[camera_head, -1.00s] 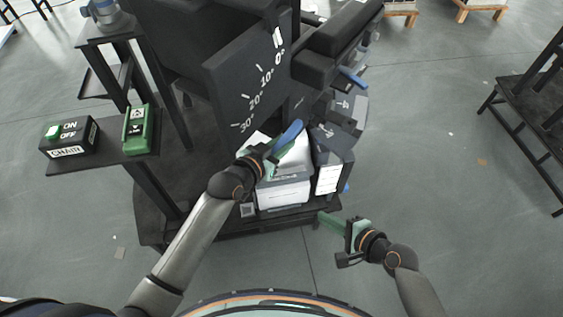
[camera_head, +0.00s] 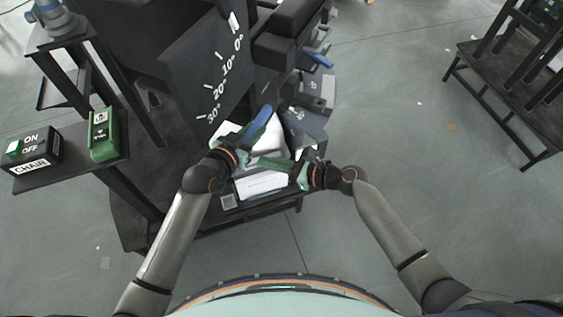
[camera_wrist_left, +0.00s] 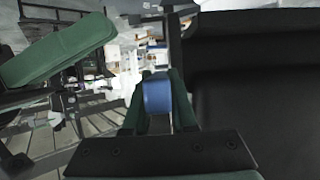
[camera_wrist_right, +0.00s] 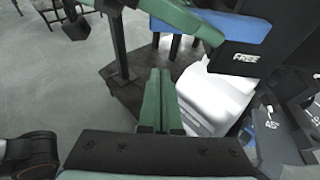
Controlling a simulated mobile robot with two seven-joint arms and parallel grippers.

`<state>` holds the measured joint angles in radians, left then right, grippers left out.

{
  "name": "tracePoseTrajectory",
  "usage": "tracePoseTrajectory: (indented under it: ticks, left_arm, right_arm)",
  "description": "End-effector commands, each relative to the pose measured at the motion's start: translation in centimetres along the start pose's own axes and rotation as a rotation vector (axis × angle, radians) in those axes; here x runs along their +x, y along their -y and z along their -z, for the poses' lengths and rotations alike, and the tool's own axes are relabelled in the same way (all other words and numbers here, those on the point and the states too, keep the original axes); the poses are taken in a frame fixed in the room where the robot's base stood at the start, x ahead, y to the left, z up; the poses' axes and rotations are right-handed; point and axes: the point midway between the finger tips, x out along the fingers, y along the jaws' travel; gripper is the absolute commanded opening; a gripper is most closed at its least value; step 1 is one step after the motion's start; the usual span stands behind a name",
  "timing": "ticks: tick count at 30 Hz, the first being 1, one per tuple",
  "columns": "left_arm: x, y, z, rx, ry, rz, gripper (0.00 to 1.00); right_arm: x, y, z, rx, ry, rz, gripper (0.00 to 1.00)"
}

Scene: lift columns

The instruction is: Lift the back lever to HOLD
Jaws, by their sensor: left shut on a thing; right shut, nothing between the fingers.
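A blue lever (camera_head: 258,124) rises at a slant in front of the dark column with the degree scale. My left gripper (camera_head: 243,143) is shut on it. In the left wrist view the lever's blue end (camera_wrist_left: 157,97) sits between the two green fingers. The right wrist view shows the blue lever (camera_wrist_right: 232,28) above a dark block marked FREE (camera_wrist_right: 245,58). No HOLD mark is readable. My right gripper (camera_head: 272,163) is shut and empty, pointing left just below the lever and close to my left gripper. Its closed fingers show in the right wrist view (camera_wrist_right: 162,100).
Left of the column stand a green box (camera_head: 103,135) and a CHAIR ON/OFF switch box (camera_head: 32,158) on a shelf. Another blue handle (camera_head: 317,57) sits further back. White-labelled blocks (camera_head: 260,184) lie below the grippers. A dark table (camera_head: 510,75) stands at far right.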

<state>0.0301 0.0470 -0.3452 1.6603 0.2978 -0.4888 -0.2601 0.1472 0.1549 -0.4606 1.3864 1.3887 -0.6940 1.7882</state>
Motion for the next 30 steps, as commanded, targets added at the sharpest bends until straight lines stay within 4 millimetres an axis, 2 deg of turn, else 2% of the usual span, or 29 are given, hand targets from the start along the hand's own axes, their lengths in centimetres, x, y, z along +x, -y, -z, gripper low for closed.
tracePoseTrajectory:
  ticks: [1, 8, 18, 30]
  left_arm:
    - [0.0, 0.1, 0.2, 0.001, -0.004, 0.001, 0.00]
    - [0.0, 0.1, 0.2, 0.000, -0.004, 0.001, 0.00]
    - [0.0, 0.1, 0.2, 0.000, -0.004, 0.001, 0.00]
    - [0.0, 0.1, 0.2, 0.001, -0.004, 0.002, 0.00]
  right_arm:
    - [1.0, 0.0, -0.1, 0.000, 0.001, 0.000, 0.00]
    - [4.1, 0.0, -0.1, -0.002, 0.000, 0.000, 0.00]
    - [2.7, 0.0, -3.3, -0.004, 0.000, 0.001, 0.00]
    - [2.5, 0.0, -3.7, -0.002, -0.001, 0.001, 0.00]
